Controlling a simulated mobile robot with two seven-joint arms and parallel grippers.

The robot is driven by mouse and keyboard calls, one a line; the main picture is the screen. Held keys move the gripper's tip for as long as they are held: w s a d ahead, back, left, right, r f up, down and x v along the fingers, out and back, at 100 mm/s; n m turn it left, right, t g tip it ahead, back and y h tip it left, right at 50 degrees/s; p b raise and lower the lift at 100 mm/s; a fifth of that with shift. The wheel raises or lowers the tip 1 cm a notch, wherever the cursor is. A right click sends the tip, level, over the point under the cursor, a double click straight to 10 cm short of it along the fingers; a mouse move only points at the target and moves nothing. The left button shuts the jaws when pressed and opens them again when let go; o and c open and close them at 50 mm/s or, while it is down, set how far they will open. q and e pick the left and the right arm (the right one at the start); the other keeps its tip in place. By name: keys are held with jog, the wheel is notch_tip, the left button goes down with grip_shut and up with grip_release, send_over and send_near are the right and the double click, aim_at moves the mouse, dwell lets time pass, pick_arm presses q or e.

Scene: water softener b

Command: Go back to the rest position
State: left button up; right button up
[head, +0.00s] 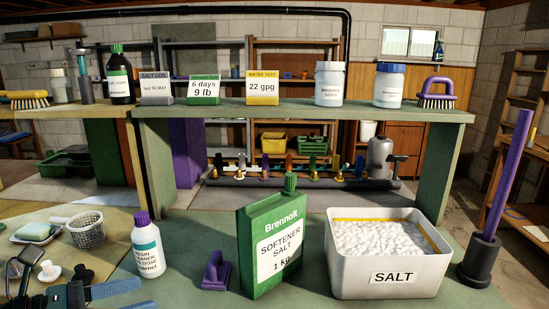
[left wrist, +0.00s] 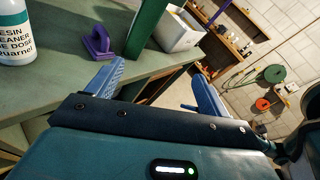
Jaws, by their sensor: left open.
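My left gripper (head: 141,294) is at the bottom left edge of the head view, low at the front of the green counter. In the left wrist view its two blue fingers (left wrist: 157,72) are spread wide with nothing between them. It is apart from the white resin cleaner bottle (head: 147,258) and the purple-handled scraper (head: 215,272). My right gripper is not in view.
A raised shelf (head: 300,112) crosses behind with signs, white jars (head: 329,84) and a purple brush (head: 437,93). A purple rod stands in a dark holder (head: 480,262) at the right. A wire basket (head: 87,231) and soap dish (head: 36,232) are at left. Floor is open at far right.

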pick_arm(q)
notch_tip(320, 180, down, 12)
jog(key=n+t+y+p, duration=0.2)
jog(key=n+t+y, duration=0.55)
jog(key=n, duration=2.15)
jog(key=s+d+f+n+g, duration=0.3)
jog(key=s+d+f+n, duration=0.1)
jog(key=f, duration=0.4)
jog(key=s+d+f+n+g+y, duration=0.1)
jog(key=s+d+f+n+g, duration=0.2)
jog(key=f+n, duration=0.3)
notch_tip(320, 180, down, 2)
jog(key=shift+s+d+n+p, duration=0.4)
jog(key=shift+s+d+p, duration=0.1)
jog(key=shift+s, duration=0.4)
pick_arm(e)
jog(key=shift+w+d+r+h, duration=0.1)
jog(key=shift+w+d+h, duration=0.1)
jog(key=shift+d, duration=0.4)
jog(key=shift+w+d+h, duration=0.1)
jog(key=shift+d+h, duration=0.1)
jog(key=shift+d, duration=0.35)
pick_arm(q)
jog(key=shift+y, duration=0.25)
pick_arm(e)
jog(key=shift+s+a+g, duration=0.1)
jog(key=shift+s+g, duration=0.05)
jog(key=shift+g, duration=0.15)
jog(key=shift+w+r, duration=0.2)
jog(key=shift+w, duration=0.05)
